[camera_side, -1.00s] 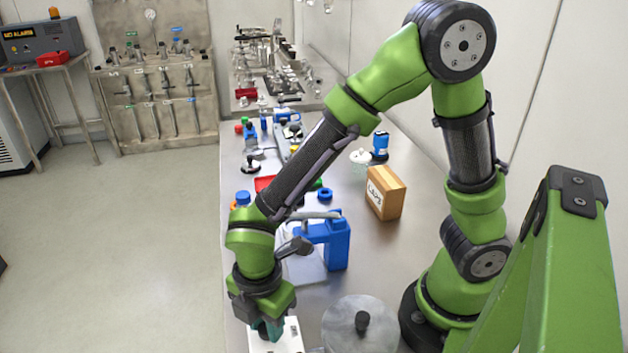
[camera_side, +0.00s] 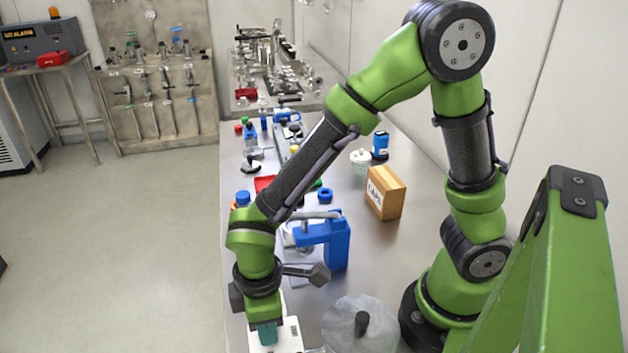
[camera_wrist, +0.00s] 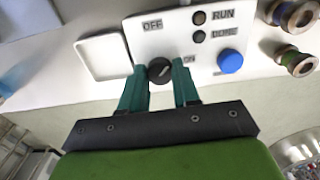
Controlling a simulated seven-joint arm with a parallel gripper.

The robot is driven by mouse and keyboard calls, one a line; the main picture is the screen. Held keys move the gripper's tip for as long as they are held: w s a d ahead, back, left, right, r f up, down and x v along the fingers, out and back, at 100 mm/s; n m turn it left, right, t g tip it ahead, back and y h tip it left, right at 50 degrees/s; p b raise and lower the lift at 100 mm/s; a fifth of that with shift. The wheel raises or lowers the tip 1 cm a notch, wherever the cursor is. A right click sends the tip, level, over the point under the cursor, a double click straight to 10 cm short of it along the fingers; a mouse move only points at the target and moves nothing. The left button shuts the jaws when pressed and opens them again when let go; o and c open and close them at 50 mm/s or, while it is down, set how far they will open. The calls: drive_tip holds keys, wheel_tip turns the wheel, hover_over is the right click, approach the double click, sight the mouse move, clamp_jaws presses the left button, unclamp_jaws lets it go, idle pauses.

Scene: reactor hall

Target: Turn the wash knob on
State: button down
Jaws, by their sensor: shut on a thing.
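The wash knob (camera_wrist: 159,71) is small, round and black, on a white panel (camera_wrist: 217,42) between the printed words OFF, at its upper left, and ON, at its right. A light mark on the knob slants toward the upper right, to the ON side. My gripper (camera_wrist: 160,67) has its two teal fingers on either side of the knob, shut on it. In the side view my gripper (camera_side: 266,334) points down at the white panel box (camera_side: 292,336) at the front of the bench, and it hides the knob there.
A blue button (camera_wrist: 230,61) and two dark lamps marked RUN and DONE sit right of the knob. In the side view a round metal lid (camera_side: 345,318) lies right of my gripper.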

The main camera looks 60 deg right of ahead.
drive_tip(key=m, duration=0.4)
drive_tip(key=shift+m, duration=0.4)
drive_tip(key=m, duration=0.4)
drive_tip(key=shift+r, duration=0.1)
drive_tip(key=c, duration=0.8)
unclamp_jaws()
wheel_tip(320, 180, up, 17)
drive_tip(key=shift+f, duration=0.1)
